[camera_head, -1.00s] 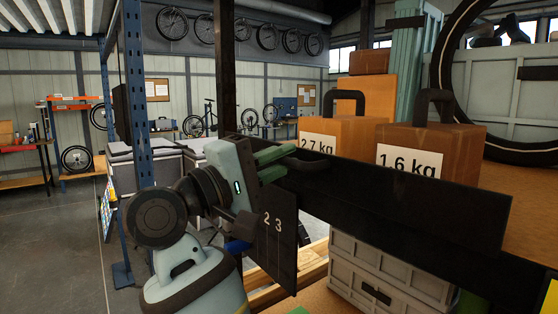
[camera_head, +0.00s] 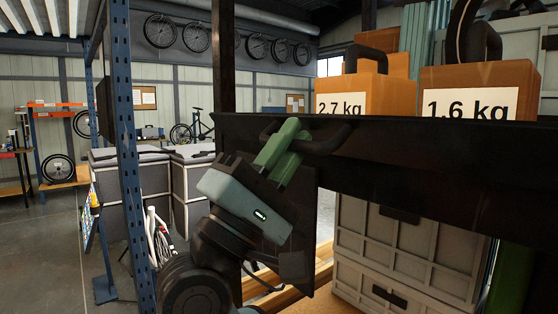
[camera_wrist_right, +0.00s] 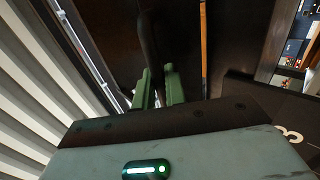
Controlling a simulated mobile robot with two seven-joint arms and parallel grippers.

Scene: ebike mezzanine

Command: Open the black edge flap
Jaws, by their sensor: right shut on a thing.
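The black edge flap (camera_head: 420,160) is a long dark board that runs from the upright post to the right edge in the head view, in front of the boxes. A black loop handle (camera_head: 335,138) sits near its left end. My right gripper (camera_head: 290,145) has its green fingers shut on this handle, and its body tilts down to the left. In the right wrist view the green fingers (camera_wrist_right: 160,85) close at the dark handle (camera_wrist_right: 149,40). The exact contact is partly hidden by the fingers. My left gripper is not in view.
Cardboard boxes marked 2.7 kg (camera_head: 350,90) and 1.6 kg (camera_head: 480,85) stand behind the flap. Grey crates (camera_head: 390,250) are below it. A dark plate (camera_head: 315,225) hangs behind my gripper. A blue post (camera_head: 122,150) stands left. Open floor lies further left.

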